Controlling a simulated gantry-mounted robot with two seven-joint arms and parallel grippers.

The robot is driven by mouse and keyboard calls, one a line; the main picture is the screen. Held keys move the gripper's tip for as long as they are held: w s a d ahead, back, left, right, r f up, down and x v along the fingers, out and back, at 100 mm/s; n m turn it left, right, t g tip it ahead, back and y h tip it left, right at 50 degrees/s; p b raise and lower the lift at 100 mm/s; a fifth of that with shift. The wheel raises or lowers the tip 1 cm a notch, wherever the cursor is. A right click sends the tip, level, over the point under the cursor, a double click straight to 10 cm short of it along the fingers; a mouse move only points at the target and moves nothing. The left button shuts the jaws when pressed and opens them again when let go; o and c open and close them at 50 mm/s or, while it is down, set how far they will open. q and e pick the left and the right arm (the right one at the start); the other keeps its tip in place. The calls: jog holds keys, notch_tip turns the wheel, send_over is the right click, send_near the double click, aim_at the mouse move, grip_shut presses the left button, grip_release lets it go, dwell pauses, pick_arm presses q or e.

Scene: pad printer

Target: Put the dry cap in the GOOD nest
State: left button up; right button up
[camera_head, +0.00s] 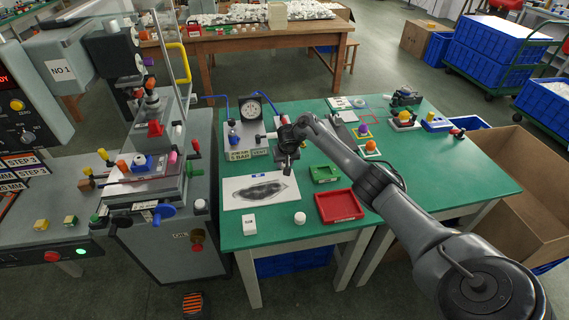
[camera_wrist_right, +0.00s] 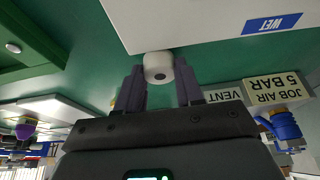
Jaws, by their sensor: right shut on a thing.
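My right gripper (camera_head: 287,170) is above the green table, just behind the white sheet with a dark smear (camera_head: 262,191). In the right wrist view, the right gripper (camera_wrist_right: 159,85) is shut on a small white round cap (camera_wrist_right: 158,66) with a dark spot on its end. The cap is hidden in the head view. Another white cap (camera_head: 300,218) stands on the table left of a red tray. No nest label reading GOOD is legible. My left gripper is not in view.
A red tray (camera_head: 339,206) and a smaller green tray (camera_head: 325,173) lie right of the sheet. A white block (camera_head: 249,224) stands at the front. The gauge unit (camera_head: 253,114) is behind. The sheet's blue label reads WET (camera_wrist_right: 272,23). The pad printer (camera_head: 150,165) stands left.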

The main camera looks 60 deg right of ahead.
jog(key=shift+r+p, duration=0.3)
jog(key=shift+r, duration=0.3)
notch_tip(320, 180, up, 4)
jog(key=shift+f+p, duration=0.25)
jog(key=shift+p, duration=0.7)
jog(key=s+d+r+p, duration=0.35)
jog(key=s+r, duration=0.25)
jog(key=s, duration=0.5)
jog(key=w+a+r+n+p, duration=0.1)
jog(key=a+r+p, duration=0.2)
jog(key=a+p, duration=0.75)
jog(key=w+a+r+n+y+p, duration=0.1)
jog(key=a+r+p, duration=0.2)
jog(key=a+p, duration=0.75)
jog(key=w+a+r+n+p, duration=0.1)
jog(key=a+r+p, duration=0.3)
jog(key=a, duration=1.1)
jog(key=a+r+n+t+y+p, duration=0.1)
jog(key=a+r+n+p, duration=0.1)
jog(key=a+r+p, duration=1.15)
notch_tip(320, 180, up, 10)
jog(key=s+d+n+y+b, duration=0.1)
jog(key=s+n, duration=0.2)
jog(key=n, duration=0.1)
jog(key=shift+f, duration=0.15)
